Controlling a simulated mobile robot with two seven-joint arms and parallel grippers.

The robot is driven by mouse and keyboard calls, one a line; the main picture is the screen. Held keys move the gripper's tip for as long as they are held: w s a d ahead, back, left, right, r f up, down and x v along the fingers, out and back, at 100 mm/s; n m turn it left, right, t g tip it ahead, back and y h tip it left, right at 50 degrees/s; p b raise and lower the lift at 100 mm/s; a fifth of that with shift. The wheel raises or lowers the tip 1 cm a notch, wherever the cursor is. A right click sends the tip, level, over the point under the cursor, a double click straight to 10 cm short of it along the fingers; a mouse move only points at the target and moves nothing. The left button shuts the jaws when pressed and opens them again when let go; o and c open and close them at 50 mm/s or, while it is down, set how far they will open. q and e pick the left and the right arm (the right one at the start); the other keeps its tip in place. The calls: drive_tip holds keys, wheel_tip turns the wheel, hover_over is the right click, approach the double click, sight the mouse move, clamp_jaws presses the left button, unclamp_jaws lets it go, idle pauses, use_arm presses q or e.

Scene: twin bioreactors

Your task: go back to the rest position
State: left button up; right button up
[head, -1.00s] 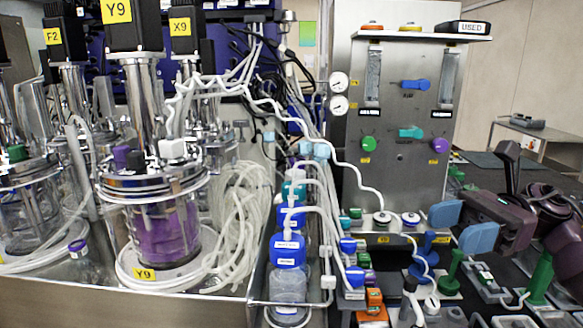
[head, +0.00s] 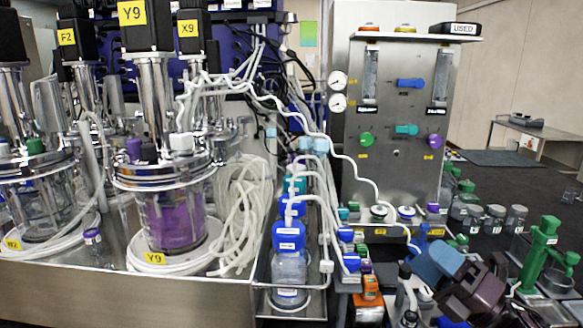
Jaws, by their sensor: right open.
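My right gripper (head: 434,262) is at the lower right of the head view, with blue finger pads and a dark purple-brown body. It is open, and I see nothing held between its fingers. It hangs in front of the steel gas panel's base, over the crowded small items at the bench front. My left gripper is not in view.
The Y9 bioreactor (head: 168,222) with purple liquid stands at left among other vessels. Blue-capped bottles (head: 289,262) stand in a steel tray at centre. The steel gas panel (head: 390,180) rises behind. A green-handled stand (head: 541,245) and several jars (head: 493,219) are at right.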

drive_tip(key=s+d+f+m+g+h, duration=0.1)
drive_tip(key=s+d+f+m+h, duration=0.25)
drive_tip(key=f+m+h, duration=0.6)
drive_tip(key=s+d+f+m+g+h, duration=0.1)
drive_tip(key=s+d+f+m+h, duration=0.2)
drive_tip(key=s+f+m+h, duration=0.55)
drive_tip(key=s+a+f+m+g, duration=0.1)
drive_tip(key=s+f+m+g, duration=0.55)
drive_tip(key=s, duration=0.35)
drive_tip(key=s+a+f+m+g, duration=0.1)
drive_tip(key=s+f+m+g, duration=0.5)
drive_tip(key=s, duration=0.4)
drive_tip(key=w+f+t+y+p, duration=0.1)
drive_tip(key=w+f+t, duration=0.4)
drive_tip(key=w+t, duration=0.4)
drive_tip(key=shift+w+f, duration=0.2)
drive_tip(key=shift+f, duration=0.1)
drive_tip(key=shift+o, duration=0.4)
drive_tip(key=shift+t, duration=0.25)
